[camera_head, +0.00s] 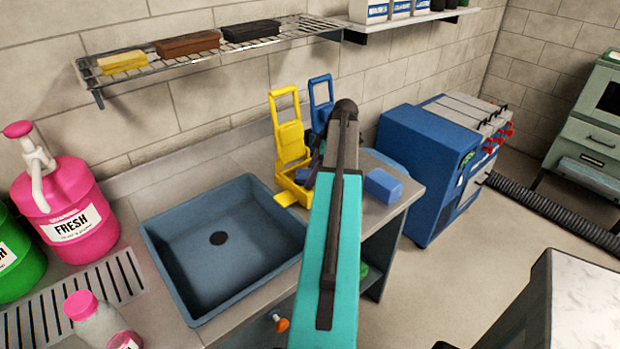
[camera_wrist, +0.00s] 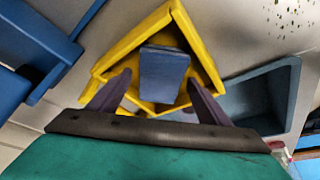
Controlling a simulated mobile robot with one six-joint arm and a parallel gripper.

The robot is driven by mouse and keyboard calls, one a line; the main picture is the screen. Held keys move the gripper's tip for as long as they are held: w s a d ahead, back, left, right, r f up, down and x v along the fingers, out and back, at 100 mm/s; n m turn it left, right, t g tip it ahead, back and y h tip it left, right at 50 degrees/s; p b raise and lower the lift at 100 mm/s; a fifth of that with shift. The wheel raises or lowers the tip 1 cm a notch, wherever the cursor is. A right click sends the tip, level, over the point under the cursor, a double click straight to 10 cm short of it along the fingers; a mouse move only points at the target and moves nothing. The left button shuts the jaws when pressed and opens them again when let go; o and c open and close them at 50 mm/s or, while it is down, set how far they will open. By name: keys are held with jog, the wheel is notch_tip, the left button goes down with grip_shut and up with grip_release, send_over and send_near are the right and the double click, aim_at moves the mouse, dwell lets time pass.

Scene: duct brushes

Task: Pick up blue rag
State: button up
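In the wrist view a blue-grey block-like piece, which may be the blue rag (camera_wrist: 163,68), sits within the yellow wringer frame (camera_wrist: 112,52). My gripper (camera_wrist: 158,80) is open, with one dark finger on each side of this piece and visible gaps between. The yellow wringer also shows in the head view (camera_head: 291,142) on the counter, right of the sink. There my gripper (camera_head: 311,172) is beside it, partly hidden by my teal arm. A blue block (camera_head: 383,186) lies on the counter right of my arm; I cannot tell which blue piece is the rag.
A blue wringer (camera_head: 321,98) stands behind the yellow one. The sink (camera_head: 222,240) is empty. A pink pump jug (camera_head: 68,205) stands at the left. A wire shelf (camera_head: 215,48) hangs above; a blue machine (camera_head: 430,165) stands at the right.

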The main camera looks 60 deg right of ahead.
aim_at(307, 173)
jog(key=c, duration=1)
jog(key=shift+r, duration=0.15)
jog(key=shift+r, duration=0.85)
jog(key=shift+r+b, duration=0.6)
jog(key=shift+r, duration=0.25)
jog(key=s+b, duration=0.1)
jog(key=s, duration=0.4)
jog(key=s+d+r+b, duration=0.1)
jog(key=s, duration=0.4)
jog(key=s+d+r+b, duration=0.1)
jog(key=s, duration=0.5)
jog(key=shift+b, duration=0.4)
jog(key=shift+w+f, duration=0.1)
